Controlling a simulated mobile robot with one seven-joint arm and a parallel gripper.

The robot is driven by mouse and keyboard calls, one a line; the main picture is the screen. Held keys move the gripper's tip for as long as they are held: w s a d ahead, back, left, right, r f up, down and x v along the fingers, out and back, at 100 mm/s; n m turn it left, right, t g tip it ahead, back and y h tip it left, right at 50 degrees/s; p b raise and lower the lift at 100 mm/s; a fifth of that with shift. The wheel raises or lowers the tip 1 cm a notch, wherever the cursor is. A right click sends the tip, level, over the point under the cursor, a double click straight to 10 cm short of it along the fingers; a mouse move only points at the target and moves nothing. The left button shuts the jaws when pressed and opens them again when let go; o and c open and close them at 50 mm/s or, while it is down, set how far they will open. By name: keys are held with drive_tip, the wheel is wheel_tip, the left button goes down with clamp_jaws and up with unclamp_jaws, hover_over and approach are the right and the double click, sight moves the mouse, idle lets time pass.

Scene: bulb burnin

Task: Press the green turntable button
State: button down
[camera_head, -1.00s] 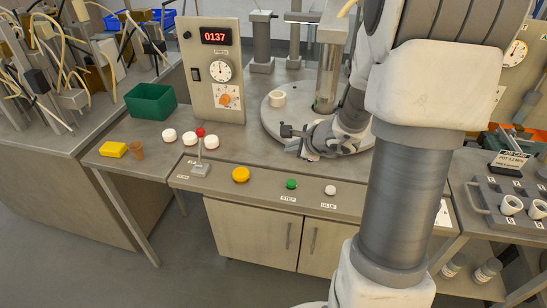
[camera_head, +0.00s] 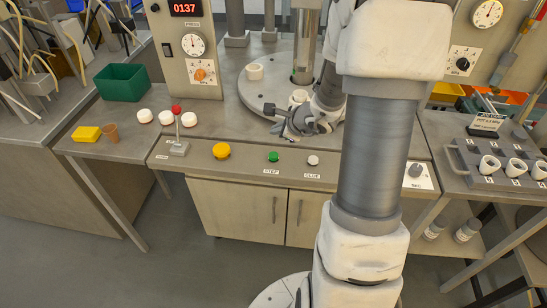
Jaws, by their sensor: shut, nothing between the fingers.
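The green button (camera_head: 273,156) sits on the front ledge of the bench, above a label reading STEP. My gripper (camera_head: 284,128) is behind and slightly right of it in the picture, over the near edge of the round grey turntable (camera_head: 252,100). The gripper is shut and empty, and it looks apart from the button. Its fingertips are small and partly lost against the grey bench. One white ring-shaped piece (camera_head: 254,72) stands on the turntable, and another (camera_head: 298,97) shows just behind my gripper.
A yellow button (camera_head: 221,150) is left of the green one; a white button (camera_head: 313,160) labelled GLUE is right. A red-knobbed lever (camera_head: 177,125) stands farther left. A panel reading 0137 (camera_head: 188,50) rises behind. A rack (camera_head: 465,160) of white pieces is at right.

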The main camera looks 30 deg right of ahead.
drive_tip(key=b, duration=0.4)
hover_over(276, 157)
wheel_tip(276, 157, down, 6)
drive_tip(key=shift+d+r, duration=0.1)
drive_tip(key=shift+r, duration=0.15)
drive_tip(key=shift+f+b, duration=0.6)
drive_tip(key=shift+b, duration=0.15)
idle(0.9)
drive_tip(key=shift+f+b, duration=0.45)
drive_tip(key=shift+b, duration=0.2)
